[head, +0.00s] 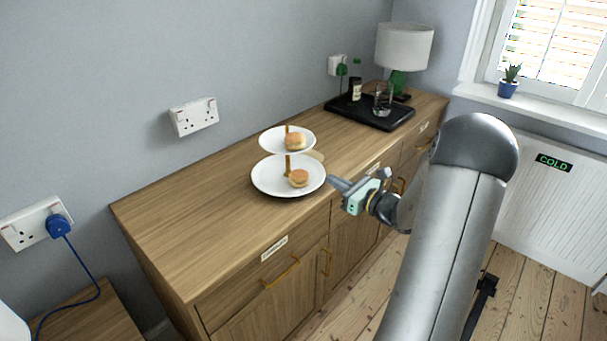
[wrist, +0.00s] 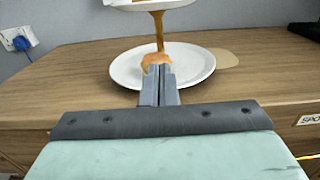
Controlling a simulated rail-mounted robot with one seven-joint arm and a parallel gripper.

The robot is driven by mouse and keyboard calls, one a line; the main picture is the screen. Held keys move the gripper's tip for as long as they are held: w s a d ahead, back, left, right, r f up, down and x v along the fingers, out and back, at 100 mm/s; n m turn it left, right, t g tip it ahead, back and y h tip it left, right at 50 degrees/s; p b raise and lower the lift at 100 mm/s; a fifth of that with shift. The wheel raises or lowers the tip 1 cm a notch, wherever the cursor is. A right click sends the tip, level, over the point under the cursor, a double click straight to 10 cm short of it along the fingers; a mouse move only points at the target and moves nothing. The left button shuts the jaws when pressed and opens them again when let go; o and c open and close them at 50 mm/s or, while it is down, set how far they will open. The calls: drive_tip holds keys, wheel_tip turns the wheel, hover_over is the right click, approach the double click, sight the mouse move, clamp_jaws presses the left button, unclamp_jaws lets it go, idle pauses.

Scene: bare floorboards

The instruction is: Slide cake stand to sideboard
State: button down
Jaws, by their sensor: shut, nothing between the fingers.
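The cake stand (head: 262,180) has two white round plates on a brown post and stands upright on the wooden sideboard (head: 190,221), near its front edge. A bun sits on each plate. In the wrist view the lower plate (wrist: 200,68) lies straight ahead, and the upper plate is cut off at the top. My gripper (head: 335,183) is shut and empty at the front of the stand, just right of the lower plate in the head view. In the wrist view its fingertips (wrist: 159,72) overlap the plate's near rim and hide part of the lower bun. I cannot tell whether they touch.
A flat tan round piece (head: 315,156) lies behind the stand. A black tray (head: 345,112) with a bottle and glass stands farther right, by a lamp (head: 404,48). The sideboard top left of the stand is clear. Wall sockets (head: 194,116) are above.

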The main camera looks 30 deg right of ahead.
drive_tip(key=x, duration=1.3)
drive_tip(key=shift+w+a+r+p, duration=0.1)
drive_tip(key=shift+w+p, duration=0.1)
drive_tip(key=shift+p, duration=0.2)
drive_tip(key=shift+w+a, duration=0.1)
drive_tip(key=shift+w, duration=0.1)
